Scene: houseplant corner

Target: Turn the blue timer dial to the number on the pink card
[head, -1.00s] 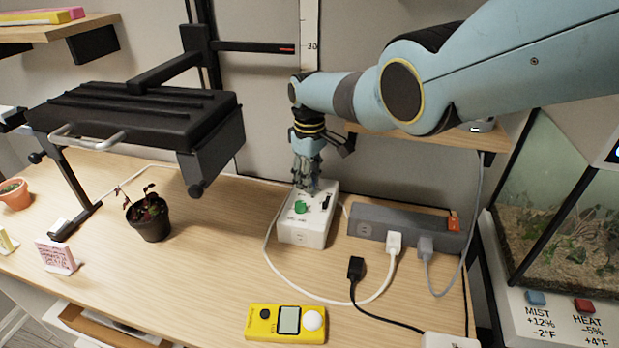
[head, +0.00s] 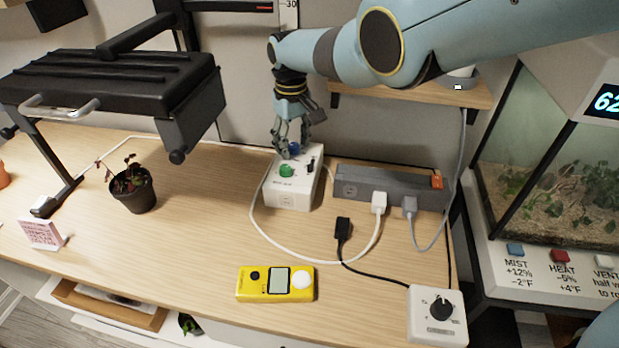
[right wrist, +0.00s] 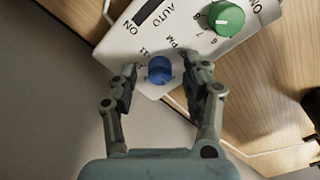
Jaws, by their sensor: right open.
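The white timer box (head: 298,190) stands on the wooden bench. Its blue dial (right wrist: 160,68) shows between the fingertips of my right gripper (right wrist: 161,82) in the right wrist view. The fingers are open on either side of the dial; I cannot tell whether they touch it. In the head view my right gripper (head: 287,147) reaches down over the back of the box, and a bit of the blue dial (head: 294,149) shows beside the fingers. The pink card (head: 41,234) stands at the left; its print is too small to read. My left gripper is out of view.
A green dial (right wrist: 226,17) and black switch (right wrist: 151,12) sit on the same box. A grey power strip (head: 388,185) is to its right, with cables around. A yellow meter (head: 276,284) lies in front, a potted plant (head: 132,190) to the left.

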